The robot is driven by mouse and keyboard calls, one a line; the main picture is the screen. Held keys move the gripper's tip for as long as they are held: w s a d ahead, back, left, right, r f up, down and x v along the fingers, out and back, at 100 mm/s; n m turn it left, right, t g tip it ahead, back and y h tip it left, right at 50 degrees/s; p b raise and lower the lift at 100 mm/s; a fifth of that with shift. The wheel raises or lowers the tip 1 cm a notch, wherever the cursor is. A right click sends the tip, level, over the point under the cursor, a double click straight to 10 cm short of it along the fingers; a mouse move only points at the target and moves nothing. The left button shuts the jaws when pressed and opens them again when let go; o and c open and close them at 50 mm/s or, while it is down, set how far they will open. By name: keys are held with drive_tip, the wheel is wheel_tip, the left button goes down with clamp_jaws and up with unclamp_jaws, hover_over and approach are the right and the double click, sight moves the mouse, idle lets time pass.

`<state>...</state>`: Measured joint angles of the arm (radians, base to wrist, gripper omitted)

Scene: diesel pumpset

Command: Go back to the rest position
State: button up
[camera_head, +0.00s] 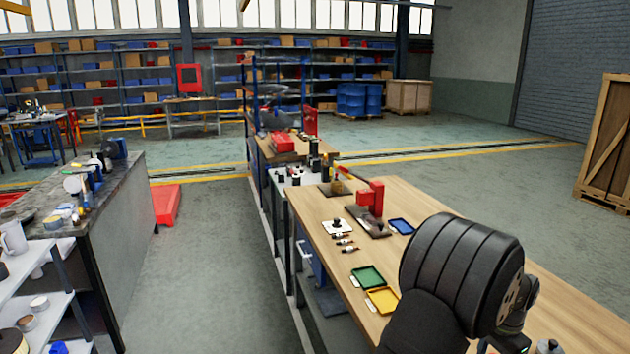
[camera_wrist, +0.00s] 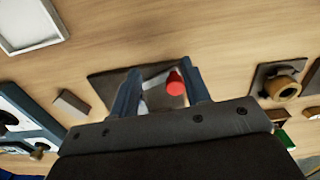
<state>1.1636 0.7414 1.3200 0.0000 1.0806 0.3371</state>
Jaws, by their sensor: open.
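My gripper (camera_wrist: 160,70) shows in the wrist view with its two blue-grey fingers spread apart, pointing toward a wooden bench top (camera_wrist: 215,25). A red knob-like part (camera_wrist: 175,84) and a pale bar show between the fingers, over a dark square plate (camera_wrist: 105,86). The red part looks close to the right finger; I cannot tell whether they touch. In the camera_head view my black arm fills the lower right over the bench (camera_head: 430,200), and the fingers do not show there.
A white-rimmed tray (camera_wrist: 42,44), a small grey block (camera_wrist: 70,103) and a plate with a brown ring (camera_wrist: 283,86) lie around the gripper. In the camera_head view a red press (camera_head: 371,196), a blue tray (camera_head: 401,226), a green tray (camera_head: 368,276) and a yellow tray (camera_head: 382,299) stand on the bench.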

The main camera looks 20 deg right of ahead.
drive_tip(key=n, duration=0.1)
drive_tip(key=s+a+n, duration=0.1)
drive_tip(key=n, duration=0.1)
drive_tip(key=s+n, duration=0.1)
drive_tip(key=shift+s+a+n, duration=0.1)
drive_tip(key=shift+a+n, duration=0.15)
drive_tip(key=shift+n, duration=0.05)
drive_tip(key=s+n, duration=0.2)
drive_tip(key=n, duration=0.1)
drive_tip(key=shift+a+n, duration=0.25)
drive_tip(key=shift+n, duration=0.05)
drive_tip(key=shift+r, duration=0.4)
